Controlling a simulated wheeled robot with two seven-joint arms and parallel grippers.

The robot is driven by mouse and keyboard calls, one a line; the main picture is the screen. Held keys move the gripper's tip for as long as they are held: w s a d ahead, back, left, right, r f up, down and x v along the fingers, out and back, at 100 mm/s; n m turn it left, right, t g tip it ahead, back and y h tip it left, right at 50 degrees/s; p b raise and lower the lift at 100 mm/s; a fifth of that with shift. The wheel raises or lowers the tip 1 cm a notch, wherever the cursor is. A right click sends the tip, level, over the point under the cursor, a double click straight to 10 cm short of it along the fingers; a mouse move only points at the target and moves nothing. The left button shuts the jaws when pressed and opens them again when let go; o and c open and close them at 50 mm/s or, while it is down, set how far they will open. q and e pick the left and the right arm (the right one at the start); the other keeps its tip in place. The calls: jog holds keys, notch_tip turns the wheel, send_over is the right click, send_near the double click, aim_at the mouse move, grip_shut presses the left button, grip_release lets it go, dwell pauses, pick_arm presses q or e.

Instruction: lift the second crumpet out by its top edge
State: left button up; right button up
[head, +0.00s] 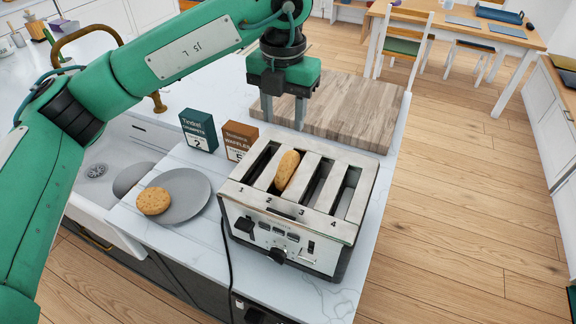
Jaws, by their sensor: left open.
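A steel toaster (290,248) with four numbered slots stands on the counter. A golden-brown crumpet (287,170) stands upright in slot 2, with its top part above the slot and its lower part hidden inside. Another crumpet (153,201) lies flat on a grey plate (190,193) left of the toaster. My left gripper (284,112) points down with its two fingers apart and empty. In the picture it is above the toaster's far edge, apart from the crumpet. My right gripper is not in view.
A green crumpets box (198,130) and a brown waffles box (239,141) stand behind the toaster. A wooden board (345,110) lies at the counter's far end. A sink (115,165) is at left. A black cord (226,250) runs down beside the toaster.

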aim_at(288, 156)
pick_arm(q)
notch_tip(288, 156, down, 6)
jog(key=shift+p, duration=0.75)
jog(key=shift+f, duration=0.2)
jog(key=f+p, duration=0.3)
jog(key=f, duration=0.1)
jog(key=shift+s+d, duration=0.15)
jog(key=shift+d, duration=0.2)
jog(key=shift+f, duration=0.4)
grip_shut()
